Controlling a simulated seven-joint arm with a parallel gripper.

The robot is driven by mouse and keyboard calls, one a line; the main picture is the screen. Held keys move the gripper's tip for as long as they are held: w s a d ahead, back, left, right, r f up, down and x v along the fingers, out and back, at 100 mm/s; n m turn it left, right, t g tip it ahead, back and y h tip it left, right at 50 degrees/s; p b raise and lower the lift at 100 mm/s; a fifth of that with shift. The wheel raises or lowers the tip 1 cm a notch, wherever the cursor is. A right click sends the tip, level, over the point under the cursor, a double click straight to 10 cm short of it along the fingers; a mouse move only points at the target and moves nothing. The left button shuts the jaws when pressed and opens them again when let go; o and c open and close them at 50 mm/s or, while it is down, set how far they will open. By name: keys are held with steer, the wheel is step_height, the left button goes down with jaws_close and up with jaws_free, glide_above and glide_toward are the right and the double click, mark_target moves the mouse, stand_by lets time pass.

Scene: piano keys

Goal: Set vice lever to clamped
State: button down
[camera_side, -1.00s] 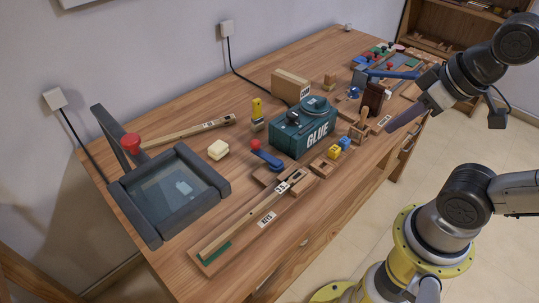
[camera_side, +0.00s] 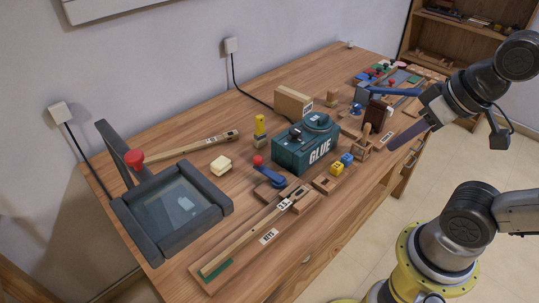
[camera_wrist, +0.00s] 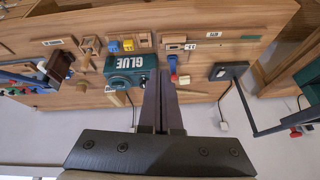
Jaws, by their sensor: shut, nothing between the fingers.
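A blue lever (camera_side: 270,176) with a red ball knob sits on a wooden base beside the glue box; it also shows in the wrist view (camera_wrist: 173,65). A longer blue bar (camera_side: 393,91) lies across a dark block at the back right. I cannot tell from the labels which is the vice lever. My gripper (camera_side: 391,148) hangs at the right, by the bench's front edge, with its long dark fingers pointing down and left. In the wrist view its fingers (camera_wrist: 161,75) are together, shut and empty. It appears apart from both blue levers.
A green GLUE box (camera_side: 306,146) stands mid-bench. A dark framed tray (camera_side: 162,235) with a raised arm is at the left. A wooden slider track (camera_side: 245,235) lies along the front. Small blocks and a carton (camera_side: 293,101) crowd the middle.

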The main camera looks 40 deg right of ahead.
steer(key=w+a+r+m+g+y, duration=0.1)
steer(key=w+a+r+m+y, duration=0.1)
steer(key=w+m, duration=0.6)
steer(key=w+a+r+m+g+y, duration=0.15)
steer(key=w+m, duration=0.35)
steer(key=w, duration=0.6)
steer(key=w+d+f+m+y, duration=0.1)
steer(key=w+d+f, duration=0.1)
steer(key=w+f, duration=0.2)
steer(key=w+d+f+m+g+y, duration=0.1)
steer(key=w+d+f+m, duration=0.1)
steer(key=w+f, duration=0.2)
steer(key=w+d+f+m+g+y, duration=0.1)
steer(key=w+d+f+m, duration=0.1)
steer(key=w+f, duration=0.2)
steer(key=shift+d+f, duration=0.2)
steer(key=shift+f, duration=0.6)
steer(key=shift+d+f, duration=0.15)
steer(key=shift+f, duration=0.65)
steer(key=shift+d+f, duration=0.15)
